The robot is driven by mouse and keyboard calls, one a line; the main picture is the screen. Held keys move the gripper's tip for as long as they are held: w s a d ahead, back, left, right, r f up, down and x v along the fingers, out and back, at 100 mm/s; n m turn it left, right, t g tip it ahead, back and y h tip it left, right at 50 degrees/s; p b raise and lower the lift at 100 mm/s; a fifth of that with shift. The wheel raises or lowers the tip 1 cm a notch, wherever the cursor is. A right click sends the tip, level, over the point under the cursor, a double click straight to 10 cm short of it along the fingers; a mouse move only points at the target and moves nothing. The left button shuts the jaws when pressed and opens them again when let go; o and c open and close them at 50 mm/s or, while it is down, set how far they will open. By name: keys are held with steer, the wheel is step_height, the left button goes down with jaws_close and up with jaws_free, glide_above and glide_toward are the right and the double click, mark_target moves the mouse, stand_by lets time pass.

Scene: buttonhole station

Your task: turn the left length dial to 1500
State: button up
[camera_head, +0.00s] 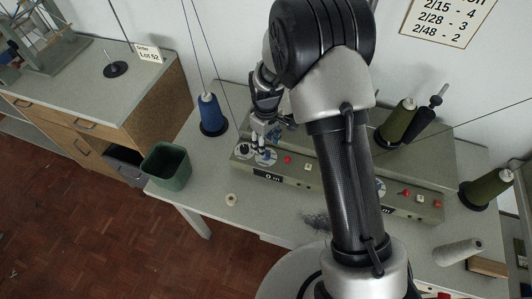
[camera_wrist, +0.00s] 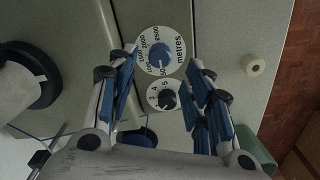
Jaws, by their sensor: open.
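The left length dial (camera_wrist: 183,42) is a white disc marked "metres" with a blue knob (camera_wrist: 161,54) and numbers from 500 to 2500. I cannot read the knob's pointer clearly. In the head view this dial (camera_head: 266,158) sits on the left winding unit (camera_head: 322,190), above its display reading "0 m" (camera_head: 267,176). My gripper (camera_wrist: 163,62) is open above it, with blue-padded fingers apart on either side of the dial in the wrist view. Nothing is between the pads. In the head view my gripper (camera_head: 262,142) hangs just over the dial and partly hides the unit.
A smaller numbered dial (camera_wrist: 165,97) with a dark knob sits close beside the length dial. A blue thread cone (camera_head: 211,114) stands behind left, and a green bin (camera_head: 166,166) at the left edge. A small pale reel (camera_head: 231,199) lies in front. My arm covers the middle.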

step_height(320, 180, down, 6)
steer(key=shift+r+b, duration=0.15)
steer(key=shift+b, duration=0.4)
steer(key=shift+c, duration=0.2)
steer(key=c, duration=1)
steer(key=shift+c, duration=0.2)
